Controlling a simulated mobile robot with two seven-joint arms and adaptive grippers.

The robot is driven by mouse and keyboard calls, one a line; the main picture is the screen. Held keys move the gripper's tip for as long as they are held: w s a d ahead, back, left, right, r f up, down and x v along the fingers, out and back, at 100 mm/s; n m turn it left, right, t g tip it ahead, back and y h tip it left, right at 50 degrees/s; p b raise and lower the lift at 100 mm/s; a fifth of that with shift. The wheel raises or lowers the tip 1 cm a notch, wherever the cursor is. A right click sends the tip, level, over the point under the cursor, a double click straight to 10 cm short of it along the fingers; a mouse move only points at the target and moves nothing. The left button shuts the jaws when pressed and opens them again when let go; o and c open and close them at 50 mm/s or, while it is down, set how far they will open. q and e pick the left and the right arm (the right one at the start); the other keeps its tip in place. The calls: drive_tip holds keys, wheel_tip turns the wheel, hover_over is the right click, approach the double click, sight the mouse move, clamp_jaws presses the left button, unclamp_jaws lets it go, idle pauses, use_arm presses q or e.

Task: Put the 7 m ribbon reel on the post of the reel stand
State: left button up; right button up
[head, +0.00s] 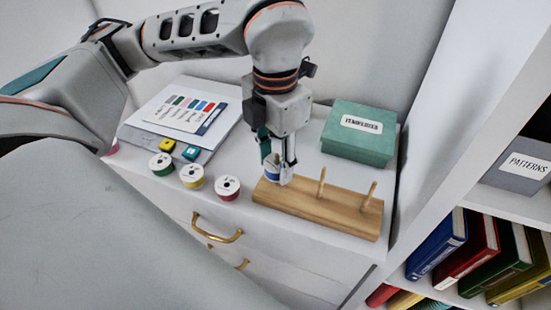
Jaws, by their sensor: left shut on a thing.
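The wooden reel stand (335,214) lies near the front right of the white cabinet top. Two bare upright posts show, a middle one (321,182) and a right one (369,195). My left gripper (278,171) points down over the stand's left end and is shut on a blue-and-white ribbon reel (271,173). The fingers partly cover this reel. I cannot read its length or tell whether it is around a post or just above the wood. My right gripper is out of view.
Green (162,164), yellow (191,176) and red (227,188) reels sit left of the stand. A green box (360,133) stands behind it. A colour chart (193,111) lies at back left. Shelves with books (437,246) rise at right.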

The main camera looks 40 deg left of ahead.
use_arm(q)
drive_tip(key=o, duration=1)
drive_tip(key=shift+o, duration=0.2)
wheel_tip(320, 180, up, 12)
